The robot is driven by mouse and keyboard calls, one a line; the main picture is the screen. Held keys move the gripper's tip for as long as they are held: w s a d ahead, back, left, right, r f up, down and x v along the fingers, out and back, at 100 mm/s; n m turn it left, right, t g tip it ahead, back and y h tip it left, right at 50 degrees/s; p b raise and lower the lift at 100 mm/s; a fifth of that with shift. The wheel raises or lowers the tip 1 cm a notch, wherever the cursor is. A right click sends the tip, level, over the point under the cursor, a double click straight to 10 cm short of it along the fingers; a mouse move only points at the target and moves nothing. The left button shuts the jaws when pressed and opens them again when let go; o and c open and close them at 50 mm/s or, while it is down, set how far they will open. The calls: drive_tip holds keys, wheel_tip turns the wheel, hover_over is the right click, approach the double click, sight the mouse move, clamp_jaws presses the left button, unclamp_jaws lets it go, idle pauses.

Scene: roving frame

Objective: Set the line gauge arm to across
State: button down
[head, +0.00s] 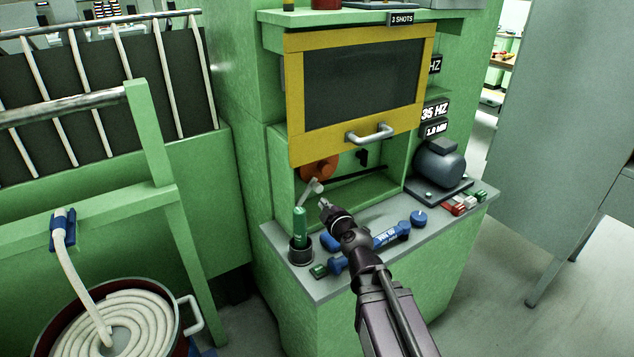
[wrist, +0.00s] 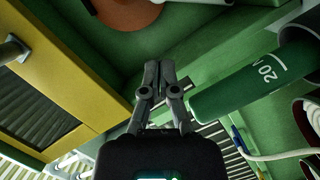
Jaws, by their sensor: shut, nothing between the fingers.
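No label in view names the line gauge arm. A short pale lever (head: 314,188) sticks out below an orange disc (head: 318,168) inside the open lower bay of the green cabinet; it may be that arm. It slants, neither clearly upright nor level. The orange disc also shows at the top of the wrist view (wrist: 130,10), with a pale end beside it. My gripper (head: 323,203) is at the bay's mouth, just below the lever in the head picture; I cannot tell if they touch. In the wrist view its fingers (wrist: 158,70) are together and empty.
A yellow-framed door (head: 293,104) with a grey handle (head: 370,134) hangs above the bay. A green cylinder (head: 299,222) stands in a black cup left of my gripper. Blue tools (head: 390,236) lie on the grey counter (head: 440,222). A grey motor (head: 440,163) stands right.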

sight(315, 185)
drive_tip(key=shift+w+a+r, duration=0.1)
drive_tip(key=shift+w, duration=0.05)
drive_tip(key=shift+w, duration=0.3)
drive_tip(key=b+x, duration=0.1)
drive_tip(key=x, duration=0.8)
drive_tip(key=shift+w, duration=0.2)
drive_tip(key=shift+a, duration=0.1)
drive_tip(key=shift+w+d+f+m+b, duration=0.5)
drive_tip(key=shift+w+d+f+m, duration=0.1)
drive_tip(key=shift+d, duration=0.2)
drive_tip(key=shift+s+d, duration=0.15)
